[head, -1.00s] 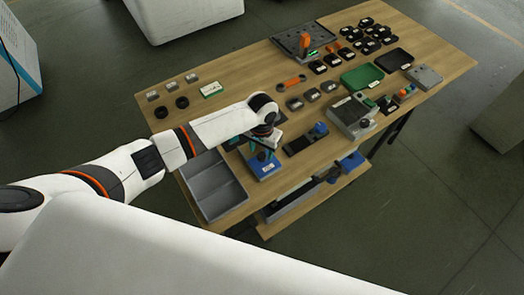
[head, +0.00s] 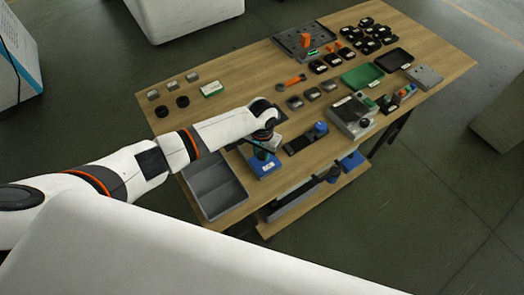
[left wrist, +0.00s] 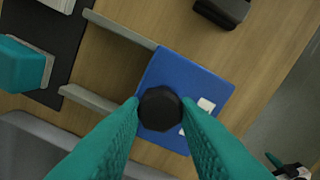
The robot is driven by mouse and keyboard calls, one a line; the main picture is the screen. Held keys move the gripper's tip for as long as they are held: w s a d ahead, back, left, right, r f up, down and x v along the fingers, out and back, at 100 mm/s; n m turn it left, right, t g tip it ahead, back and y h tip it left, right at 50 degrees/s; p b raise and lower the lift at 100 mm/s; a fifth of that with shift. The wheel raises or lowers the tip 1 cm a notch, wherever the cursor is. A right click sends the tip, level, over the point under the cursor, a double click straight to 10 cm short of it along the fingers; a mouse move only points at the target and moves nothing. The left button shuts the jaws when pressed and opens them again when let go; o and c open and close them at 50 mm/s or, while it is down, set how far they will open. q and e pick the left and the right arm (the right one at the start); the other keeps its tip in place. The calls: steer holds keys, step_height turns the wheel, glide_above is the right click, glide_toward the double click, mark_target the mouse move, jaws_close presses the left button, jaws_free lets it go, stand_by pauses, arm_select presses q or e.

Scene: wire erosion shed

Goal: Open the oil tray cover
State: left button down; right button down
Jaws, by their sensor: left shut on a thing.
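The oil tray cover looks to be the blue square plate (left wrist: 205,80) with a dark round knob (left wrist: 159,108) in the left wrist view. It shows as a blue block with a white label (head: 264,165) at the table's near edge in the head view. My left gripper (left wrist: 160,112) has its teal fingers shut on the knob, one on each side. In the head view the left gripper (head: 264,146) is over the blue block, its fingertips mostly hidden. Two grey rails (left wrist: 118,28) run from the plate's left side, with bare wood between them. My right gripper is not in view.
A black plate with a blue knob (head: 306,138) and a grey box (head: 350,116) are to the right.

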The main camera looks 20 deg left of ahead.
arm_select(q)
steer(key=w+a, duration=0.2)
steer(key=w+a+b, duration=0.1)
steer(key=w+a, duration=0.1)
steer(key=a, duration=0.1)
steer(key=shift+d, duration=0.1)
steer(key=c, duration=1.1)
jaws_free()
steer(key=shift+s, duration=0.1)
step_height(320, 180, up, 12)
steer(key=shift+r+b, duration=0.1)
steer(key=shift+b, duration=0.55)
